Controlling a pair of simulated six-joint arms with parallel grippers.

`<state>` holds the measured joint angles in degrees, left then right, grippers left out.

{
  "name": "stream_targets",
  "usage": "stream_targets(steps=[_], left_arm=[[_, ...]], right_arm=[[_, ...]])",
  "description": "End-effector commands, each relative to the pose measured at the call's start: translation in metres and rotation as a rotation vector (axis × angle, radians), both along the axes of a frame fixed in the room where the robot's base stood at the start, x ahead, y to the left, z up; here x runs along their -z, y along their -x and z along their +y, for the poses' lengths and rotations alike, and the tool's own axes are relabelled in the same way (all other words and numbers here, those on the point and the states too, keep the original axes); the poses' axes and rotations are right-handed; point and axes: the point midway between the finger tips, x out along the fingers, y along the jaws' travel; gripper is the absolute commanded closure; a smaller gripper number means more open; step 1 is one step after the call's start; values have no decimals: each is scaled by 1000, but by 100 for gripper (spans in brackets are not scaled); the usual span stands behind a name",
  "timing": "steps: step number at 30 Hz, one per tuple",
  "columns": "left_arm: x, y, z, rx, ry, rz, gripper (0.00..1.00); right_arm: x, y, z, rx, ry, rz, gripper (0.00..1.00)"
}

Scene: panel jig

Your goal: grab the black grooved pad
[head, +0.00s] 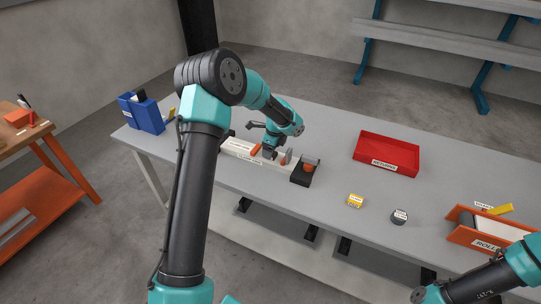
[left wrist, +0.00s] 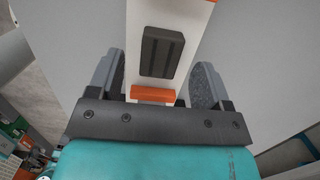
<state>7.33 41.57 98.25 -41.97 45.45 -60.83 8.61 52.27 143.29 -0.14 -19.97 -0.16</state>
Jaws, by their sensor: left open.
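The black grooved pad (left wrist: 162,52) lies on a white bar (left wrist: 190,25) in the left wrist view, just beyond an orange piece (left wrist: 152,93). My left gripper (left wrist: 158,64) is open, with one finger on each side of the bar and the pad between them, apart from both. In the head view my left gripper (head: 270,153) is low over the white bar (head: 238,148) on the table; I cannot make out the pad there. My right arm shows at the lower right, but its gripper is out of view.
A blue bin (head: 145,113) stands at the left.

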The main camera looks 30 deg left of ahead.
Motion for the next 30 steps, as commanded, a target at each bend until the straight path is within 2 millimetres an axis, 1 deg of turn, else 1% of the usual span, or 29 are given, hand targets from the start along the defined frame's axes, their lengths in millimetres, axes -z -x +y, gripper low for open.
stream_targets(steps=[1,3,6,20,30], left_arm=[[8,1,2,0,0,2,28],[15,0,3,1,-1,1,28],[20,0,3,1,0,0,28],[20,0,3,0,0,-1,28],[20,0,3,0,0,-1,59]], right_arm=[[0,0,0,0,0,0,57],[0,0,0,0,0,0,57],[0,0,0,0,0,0,57],[0,0,0,0,0,0,57],[0,0,0,0,0,0,57]])
